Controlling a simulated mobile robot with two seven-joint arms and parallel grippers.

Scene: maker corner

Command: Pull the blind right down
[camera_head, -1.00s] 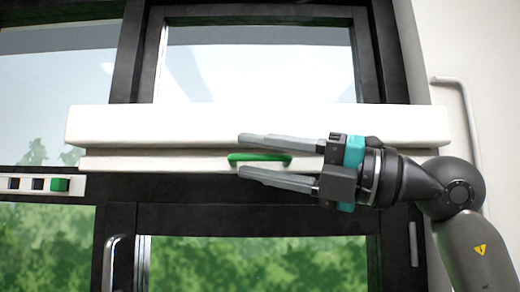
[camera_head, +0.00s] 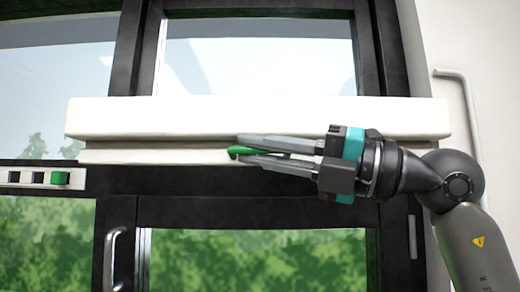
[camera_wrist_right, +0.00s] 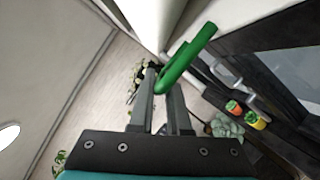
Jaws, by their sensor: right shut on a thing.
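The blind is rolled up in a long white box (camera_head: 180,117) across the window. Its pale bottom bar (camera_head: 150,156) sits just under the box. A green handle (camera_head: 236,151) is on the bar. My right gripper (camera_head: 252,150) comes in from the right and is shut on the green handle, its fingers above and below it. In the right wrist view the green handle (camera_wrist_right: 190,55) runs up from between the fingertips of my right gripper (camera_wrist_right: 163,85). My left gripper is in neither view.
A small white panel with a green block (camera_head: 59,178) is at the left. A door handle (camera_head: 113,255) shows below the blind. A pale rail (camera_head: 462,110) is on the right wall. Potted plants (camera_wrist_right: 230,128) stand below in the wrist view.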

